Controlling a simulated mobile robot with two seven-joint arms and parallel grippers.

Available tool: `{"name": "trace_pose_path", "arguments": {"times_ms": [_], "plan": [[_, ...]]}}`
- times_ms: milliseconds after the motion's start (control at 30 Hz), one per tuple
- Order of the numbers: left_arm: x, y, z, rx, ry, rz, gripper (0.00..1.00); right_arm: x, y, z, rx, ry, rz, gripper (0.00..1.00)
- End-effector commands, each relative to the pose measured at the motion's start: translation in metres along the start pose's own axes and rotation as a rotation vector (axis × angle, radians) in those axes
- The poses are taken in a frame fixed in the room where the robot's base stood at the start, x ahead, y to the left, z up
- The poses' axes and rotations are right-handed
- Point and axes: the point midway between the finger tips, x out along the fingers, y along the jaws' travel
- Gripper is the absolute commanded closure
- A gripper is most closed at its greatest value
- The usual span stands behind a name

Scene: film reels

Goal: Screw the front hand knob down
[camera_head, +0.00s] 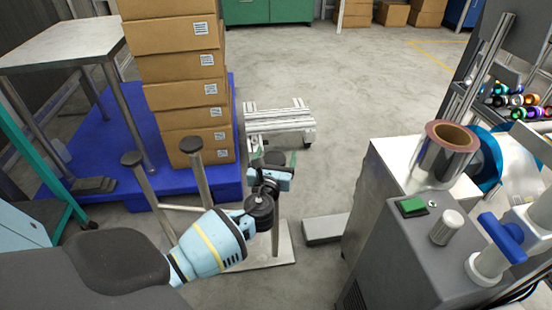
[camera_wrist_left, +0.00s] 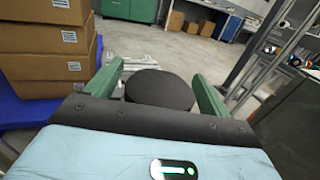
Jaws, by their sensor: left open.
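A round black hand knob (camera_wrist_left: 160,90) sits between the two green fingers of my left gripper (camera_wrist_left: 158,76) in the left wrist view. The fingers are spread apart, with a gap visible on either side of the knob. In the head view my left gripper (camera_head: 274,160) is near the middle, above a grey post, with the dark knob top (camera_head: 274,157) between its fingers. The post's lower part shows below, but my wrist hides where it meets the knob. My right gripper is not in view.
Stacked cardboard boxes (camera_head: 180,95) stand on a blue pallet (camera_head: 222,188) at left. A grey machine cabinet (camera_head: 375,240) with a film roll (camera_head: 446,155) stands at right. A low white slatted stand (camera_head: 280,120) lies beyond my gripper. The floor behind is open.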

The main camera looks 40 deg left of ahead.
Motion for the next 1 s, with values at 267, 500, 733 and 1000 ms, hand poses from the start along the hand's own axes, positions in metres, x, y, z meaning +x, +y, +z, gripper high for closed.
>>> {"name": "trace_pose_path", "arguments": {"times_ms": [267, 500, 733, 1000], "plan": [[0.0014, 0.0002, 0.0001, 0.0, 0.001, 0.0, 0.19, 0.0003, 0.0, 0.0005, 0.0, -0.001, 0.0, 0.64], [0.0012, 0.0001, 0.0, 0.0, 0.001, 0.0, 0.51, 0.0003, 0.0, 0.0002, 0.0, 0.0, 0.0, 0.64], [0.0011, 0.0002, 0.0, 0.0, 0.001, -0.004, 0.64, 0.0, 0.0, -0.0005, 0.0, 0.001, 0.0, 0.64], [0.0011, -0.0005, 0.0006, 0.002, 0.0, -0.089, 0.64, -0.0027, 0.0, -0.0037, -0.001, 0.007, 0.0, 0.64]]}}
